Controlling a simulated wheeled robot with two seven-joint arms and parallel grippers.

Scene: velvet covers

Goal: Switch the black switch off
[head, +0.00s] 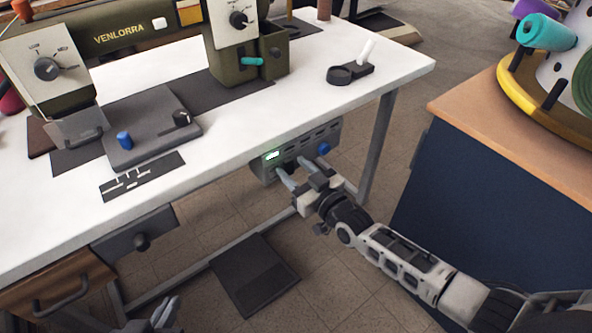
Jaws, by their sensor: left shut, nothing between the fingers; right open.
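A grey control box (325,138) hangs under the front edge of the white sewing table, with a lit green display (271,155) and a blue knob (324,149). No black switch can be made out clearly on its front, part of which is covered by my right gripper (291,171). The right gripper is open, its fingertips at the lower front of the box; I cannot tell whether they touch it. My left gripper (165,310) is shut and empty, low at the bottom edge of the view, away from the box.
The white table (225,115) carries a green sewing machine (130,32) with black dials and a grey plate (150,130) with a blue knob and a small black part. A drawer (60,290) and a floor pedal (255,275) are below. A blue cabinet (480,200) stands at right.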

